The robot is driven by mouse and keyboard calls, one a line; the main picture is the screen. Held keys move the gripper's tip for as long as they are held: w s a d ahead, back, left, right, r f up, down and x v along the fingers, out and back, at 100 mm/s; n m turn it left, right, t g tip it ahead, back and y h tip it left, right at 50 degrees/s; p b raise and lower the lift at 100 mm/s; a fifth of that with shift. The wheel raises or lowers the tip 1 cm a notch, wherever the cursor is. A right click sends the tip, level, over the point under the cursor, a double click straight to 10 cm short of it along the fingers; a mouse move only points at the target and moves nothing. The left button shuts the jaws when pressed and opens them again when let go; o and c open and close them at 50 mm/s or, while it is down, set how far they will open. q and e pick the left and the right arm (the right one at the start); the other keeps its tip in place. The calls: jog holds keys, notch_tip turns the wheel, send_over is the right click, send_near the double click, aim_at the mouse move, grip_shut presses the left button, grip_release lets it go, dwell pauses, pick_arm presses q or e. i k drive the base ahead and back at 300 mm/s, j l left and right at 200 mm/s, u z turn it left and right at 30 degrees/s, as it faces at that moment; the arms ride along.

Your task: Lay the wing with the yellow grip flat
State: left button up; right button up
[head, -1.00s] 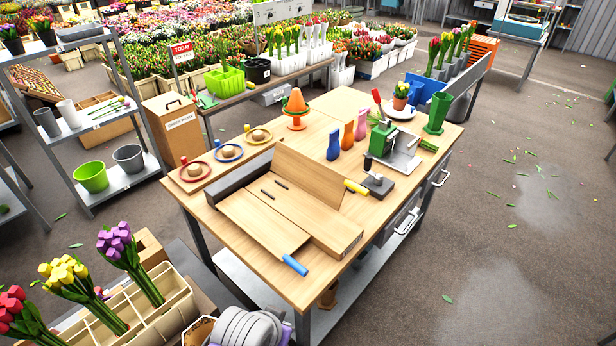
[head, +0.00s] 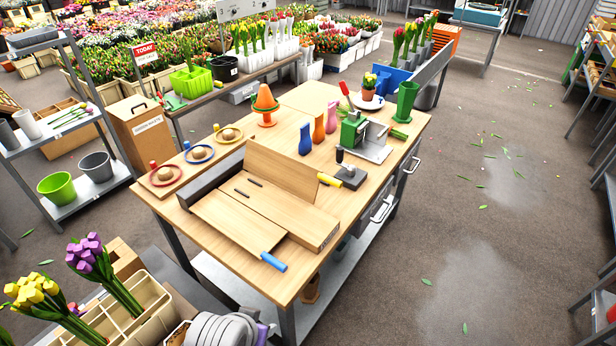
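The wing with the yellow grip (head: 284,170) is a wooden panel on the far side of a wooden folding board (head: 285,213) on the workbench. It stands tilted up, not flat, and its yellow grip (head: 330,180) sticks out at its right end. A second wooden wing (head: 232,222) with a blue grip (head: 273,262) lies low and looks flat on the near-left side. Two dark slots show in the middle of the board. Neither of my grippers is in view.
The workbench (head: 375,195) also bears a dark block with a black knob (head: 350,175), a green press (head: 355,130), several small vases, an orange cone (head: 265,103) and three ringed dishes on the left. A divided tulip crate (head: 130,318) stands at the lower left.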

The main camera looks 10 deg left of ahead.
aim_at(291, 175)
jog(key=u, duration=1.35)
jog(key=l+u, duration=0.35)
jog(key=i+l+u, duration=0.1)
jog(key=l+u, duration=0.45)
jog(key=u, duration=0.2)
jog(key=l+u, duration=0.25)
jog(key=k+l+u, duration=0.2)
jog(key=l, duration=0.25)
jog(key=l+u, duration=0.25)
jog(key=k+l+u, duration=0.1)
jog(key=l, duration=0.25)
jog(key=k+l+u, duration=0.1)
jog(key=l, duration=0.25)
jog(key=k+l+u, duration=0.1)
jog(key=k+l, duration=0.35)
jog(key=l, duration=0.2)
jog(key=k+l, duration=0.2)
jog(key=l, duration=0.2)
jog(key=k+l, duration=0.2)
jog(key=l, duration=0.2)
jog(key=k+l, duration=0.15)
jog(key=l, duration=0.25)
